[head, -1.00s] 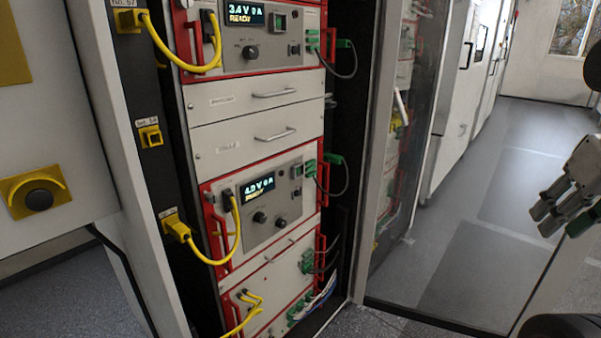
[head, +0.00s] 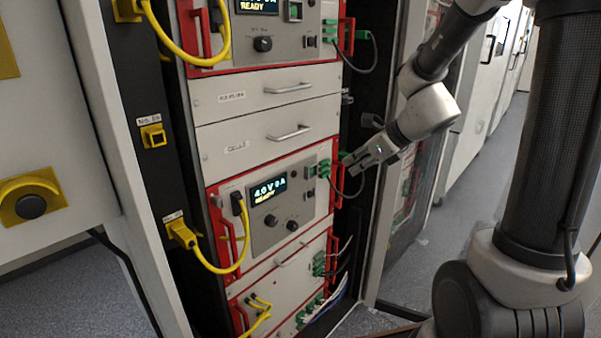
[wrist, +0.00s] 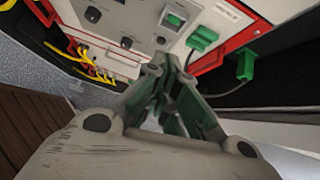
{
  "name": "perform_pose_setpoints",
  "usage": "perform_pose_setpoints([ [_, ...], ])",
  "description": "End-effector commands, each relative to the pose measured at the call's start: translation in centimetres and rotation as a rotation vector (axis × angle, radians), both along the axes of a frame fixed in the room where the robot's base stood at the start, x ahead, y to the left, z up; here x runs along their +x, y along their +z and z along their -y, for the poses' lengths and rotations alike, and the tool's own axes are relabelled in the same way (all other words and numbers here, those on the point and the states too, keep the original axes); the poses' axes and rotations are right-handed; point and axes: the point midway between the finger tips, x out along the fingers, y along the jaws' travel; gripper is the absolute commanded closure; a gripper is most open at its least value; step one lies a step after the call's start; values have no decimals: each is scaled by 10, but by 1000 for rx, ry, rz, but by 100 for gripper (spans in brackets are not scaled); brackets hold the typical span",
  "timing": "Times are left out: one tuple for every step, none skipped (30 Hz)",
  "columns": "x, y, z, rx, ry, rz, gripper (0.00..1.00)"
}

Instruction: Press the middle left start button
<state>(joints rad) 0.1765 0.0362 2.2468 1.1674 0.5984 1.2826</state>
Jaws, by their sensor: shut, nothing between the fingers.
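The cycler unit (head: 262,215) in the rack has a red frame, a lit display (head: 269,190) reading about 4.0 V 0 A READY, and two dark knobs. A small green button (head: 310,172) sits to the right of its display; it also shows in the wrist view (wrist: 173,19). My gripper (head: 351,165) is shut and empty, to the right of this button at the unit's right edge, apart from the button. In the wrist view, my shut fingertips (wrist: 168,63) are below the button, near the panel; the exact gap cannot be told.
A green plug (wrist: 203,38) with a dark cable sits beside the button, near my fingers. A red handle (head: 333,185) juts from the unit's right edge. Another cycler unit (head: 285,48) is above, past two drawers (head: 266,137). Yellow cables (head: 236,262) hang at the left.

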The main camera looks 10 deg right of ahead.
Motion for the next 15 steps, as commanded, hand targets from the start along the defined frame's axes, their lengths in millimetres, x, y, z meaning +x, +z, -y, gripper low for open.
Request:
perform_pose_setpoints([
  [1, 0, 1, 26, -43, -16, 100],
  [2, 0, 1, 38, -63, -24, 100],
  [2, 0, 2, 49, -81, -34, 100],
  [2, 0, 2, 56, -90, -39, 100],
  [2, 0, 2, 61, -96, -44, 100],
  [2, 0, 2, 65, -100, -47, 100],
  [2, 0, 2, 67, -103, -49, 100],
  [1, 0, 2, 68, -103, -49, 100],
  [1, 0, 2, 68, -103, -49, 100],
  [1, 0, 2, 67, -103, -49, 100],
  [1, 0, 2, 66, -102, -48, 100],
  [1, 0, 2, 67, -101, -49, 100],
  [1, 0, 2, 66, -100, -48, 100],
  [1, 0, 2, 66, -100, -48, 100],
  [2, 0, 2, 66, -100, -48, 100],
])
